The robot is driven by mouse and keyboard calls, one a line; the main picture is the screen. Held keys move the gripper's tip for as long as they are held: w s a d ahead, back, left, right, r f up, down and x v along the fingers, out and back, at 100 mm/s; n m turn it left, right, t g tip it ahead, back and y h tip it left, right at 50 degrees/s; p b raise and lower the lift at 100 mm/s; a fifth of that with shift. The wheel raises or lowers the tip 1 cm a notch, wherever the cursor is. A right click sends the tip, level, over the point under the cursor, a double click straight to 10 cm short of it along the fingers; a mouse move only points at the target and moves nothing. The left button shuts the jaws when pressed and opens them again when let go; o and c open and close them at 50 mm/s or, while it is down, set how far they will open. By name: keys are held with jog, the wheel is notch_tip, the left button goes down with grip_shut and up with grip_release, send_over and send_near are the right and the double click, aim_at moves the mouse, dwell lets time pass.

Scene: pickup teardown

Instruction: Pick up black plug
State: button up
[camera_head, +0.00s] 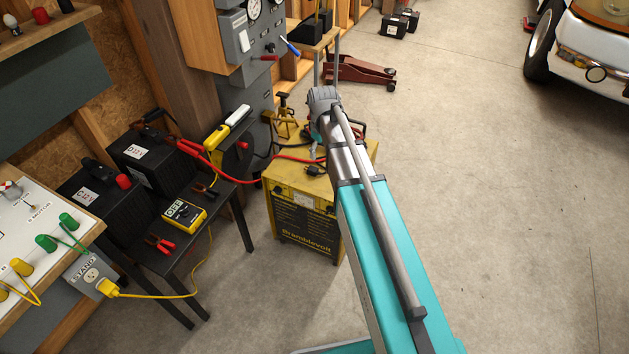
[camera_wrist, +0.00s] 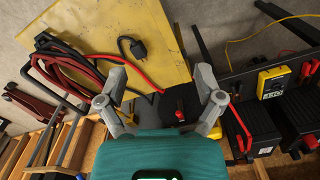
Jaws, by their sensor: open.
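The black plug (camera_head: 315,171) lies on top of the yellow Bramblevolt charger (camera_head: 305,215), near its left side, with a black cord. In the head view my arm hides the fingers.
Red and black cables (camera_wrist: 85,75) lie coiled beside the plug, and a red cable (camera_head: 305,158) crosses the charger's top. Black batteries (camera_head: 150,157) and a yellow meter (camera_head: 184,214) stand on a bench at left. A grey cabinet (camera_head: 245,45) stands behind.

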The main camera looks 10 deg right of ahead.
aim_at(315, 170)
jog(key=w+f+n+b, duration=0.4)
jog(key=w+f+b, duration=0.2)
jog(key=w, duration=0.5)
jog(key=shift+w+f, duration=0.3)
jog(key=shift+f, duration=0.5)
jog(key=shift+f, duration=0.15)
notch_tip(315, 170, down, 8)
jog(key=b, duration=0.8)
jog(key=shift+f+b, duration=0.2)
jog(key=shift+b, duration=0.15)
jog(key=shift+d+f+b, duration=0.1)
jog(key=shift+f+b, duration=2.5)
grip_shut()
